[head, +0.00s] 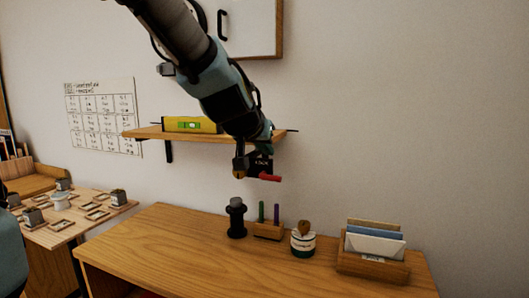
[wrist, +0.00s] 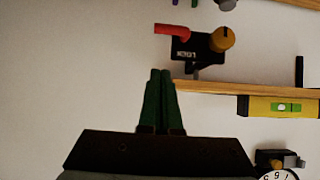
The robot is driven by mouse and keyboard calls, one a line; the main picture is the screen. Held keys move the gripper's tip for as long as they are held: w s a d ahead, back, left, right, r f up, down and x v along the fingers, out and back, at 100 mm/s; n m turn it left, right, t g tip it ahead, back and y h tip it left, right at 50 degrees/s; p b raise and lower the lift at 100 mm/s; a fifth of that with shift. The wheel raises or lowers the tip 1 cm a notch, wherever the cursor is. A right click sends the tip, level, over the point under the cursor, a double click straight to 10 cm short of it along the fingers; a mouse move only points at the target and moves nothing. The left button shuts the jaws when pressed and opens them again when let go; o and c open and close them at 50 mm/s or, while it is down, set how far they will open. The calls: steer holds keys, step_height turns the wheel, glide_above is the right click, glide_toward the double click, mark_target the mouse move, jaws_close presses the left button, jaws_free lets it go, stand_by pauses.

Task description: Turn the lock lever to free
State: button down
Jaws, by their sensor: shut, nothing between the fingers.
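The lock is a dark block (head: 262,161) with a red lever (head: 270,178) and a yellow-orange knob (head: 239,167), just below the right end of the wall shelf. In the head view the red lever points right. The wrist view is upside down and shows the lock body (wrist: 196,48), the red lever (wrist: 172,30) pointing left and the round knob (wrist: 222,39). My gripper (wrist: 160,72) is shut and empty, its fingertips apart from the lock in the picture.
The wooden shelf (head: 150,132) holds a yellow level (head: 190,125). Below stands a desk (head: 185,240) with a dark cylinder (head: 236,218), a pen holder (head: 268,230), a striped pot (head: 303,242) and a letter rack (head: 372,263). A white cabinet (head: 250,25) hangs above.

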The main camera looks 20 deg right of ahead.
mark_target(272, 176)
steer(key=w+d+f+b, duration=0.2)
steer(key=w+d+f, duration=0.1)
steer(key=f, duration=0.4)
steer(key=shift+w+d+b, duration=0.3)
steer(key=shift+w+b, duration=0.05)
steer(key=shift+w, duration=0.1)
